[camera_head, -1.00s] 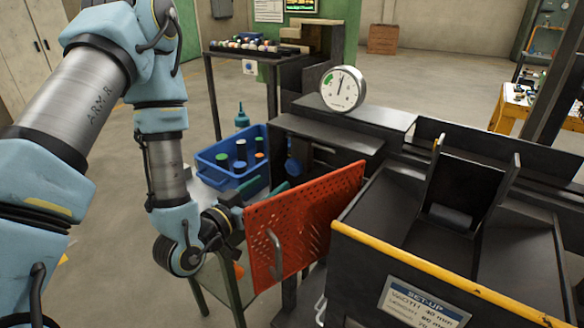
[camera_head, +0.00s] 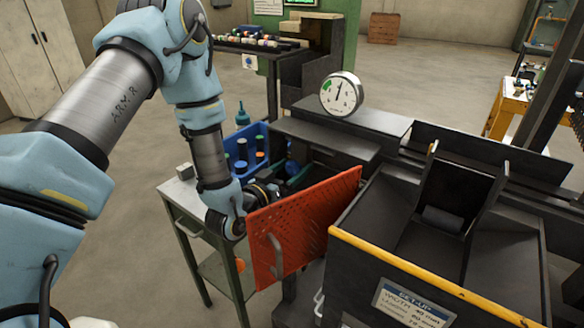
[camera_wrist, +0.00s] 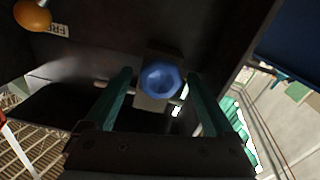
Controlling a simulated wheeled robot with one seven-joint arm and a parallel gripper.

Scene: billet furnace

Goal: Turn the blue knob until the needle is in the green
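The blue knob (camera_wrist: 160,79) faces me in the wrist view, on a pale square mount on a dark panel. My gripper (camera_wrist: 158,74) is open, with one green finger on each side of the knob and visible gaps between. In the head view, the knob (camera_head: 292,168) is a small blue patch, and my gripper (camera_head: 284,186) is partly hidden behind the red perforated panel. The round white gauge (camera_head: 341,94) stands on the dark machine. Its green band is at the dial's left. The needle points nearly straight up, outside the green.
The red perforated panel (camera_head: 300,232) stands close in front of my gripper. A blue bin (camera_head: 240,150) with bottles is on the left. An orange knob (camera_wrist: 33,15) is at the wrist view's upper left. A yellow-edged machine (camera_head: 420,262) fills the right.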

